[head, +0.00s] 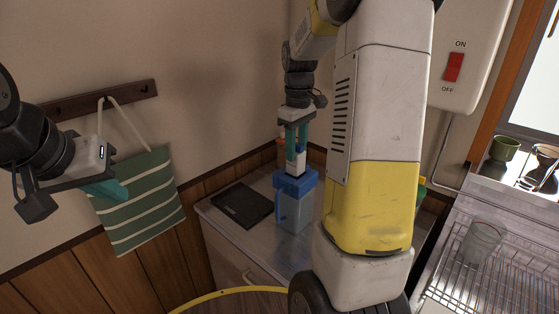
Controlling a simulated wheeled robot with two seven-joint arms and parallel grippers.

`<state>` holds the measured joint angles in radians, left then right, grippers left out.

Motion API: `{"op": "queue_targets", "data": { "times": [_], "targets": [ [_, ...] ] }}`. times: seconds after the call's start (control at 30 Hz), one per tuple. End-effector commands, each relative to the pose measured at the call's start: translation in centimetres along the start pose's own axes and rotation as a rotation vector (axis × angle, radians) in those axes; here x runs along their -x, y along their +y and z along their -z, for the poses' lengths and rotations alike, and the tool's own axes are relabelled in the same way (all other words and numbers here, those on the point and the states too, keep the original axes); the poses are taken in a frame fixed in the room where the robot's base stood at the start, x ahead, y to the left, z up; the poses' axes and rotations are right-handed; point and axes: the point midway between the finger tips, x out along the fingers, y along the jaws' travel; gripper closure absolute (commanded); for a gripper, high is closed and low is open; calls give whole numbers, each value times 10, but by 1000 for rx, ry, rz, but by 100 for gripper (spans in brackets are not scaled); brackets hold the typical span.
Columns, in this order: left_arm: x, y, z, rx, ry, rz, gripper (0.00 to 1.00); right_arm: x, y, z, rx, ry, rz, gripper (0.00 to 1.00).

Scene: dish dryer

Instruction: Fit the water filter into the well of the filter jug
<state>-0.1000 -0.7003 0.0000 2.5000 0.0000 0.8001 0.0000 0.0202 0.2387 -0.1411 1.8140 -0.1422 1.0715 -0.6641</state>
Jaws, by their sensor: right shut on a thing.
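The filter jug (297,215) stands upright on the counter in the middle of the head view. It has a blue top and handle and a translucent blue body. My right gripper (297,145), with teal fingers pointing down, is shut on the white water filter (300,158), directly over the jug's top. The filter is upright and its lower end meets the blue top in the picture. I cannot tell how far it sits inside the well, which is hidden. My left gripper (107,189) is at the far left, away from the jug, in front of a hanging cloth; its finger gap is unclear.
A black flat board (243,204) lies on the counter (222,228) left of the jug. An orange object (283,152) is behind it. My large arm link hides the counter's right side. A wire dish rack (460,275) with a glass (481,241) is at right. A green striped bag (145,215) hangs at left.

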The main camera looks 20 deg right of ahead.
Motion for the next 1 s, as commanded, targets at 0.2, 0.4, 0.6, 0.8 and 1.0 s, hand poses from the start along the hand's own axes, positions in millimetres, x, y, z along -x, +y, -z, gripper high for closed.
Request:
{"op": "queue_targets", "data": {
  "times": [0.2, 0.4, 0.6, 0.8, 1.0],
  "targets": [
    [0, 0, 0, 0, 0, 0, 100, -24, 0, 0, 0, -2, 2, 100],
    [0, 0, 0, 0, 0, 0, 100, -48, 0, 0, 0, 0, 1, 100],
    [0, 0, 0, 0, 0, 0, 100, -50, 0, 0, 0, 2, -1, 100],
    [0, 0, 0, 0, 0, 0, 100, -53, 0, 0, -1, 0, 0, 100],
    [0, 0, 0, 0, 0, 0, 100, -52, 0, 0, 0, 1, -1, 40]
  ]
}}
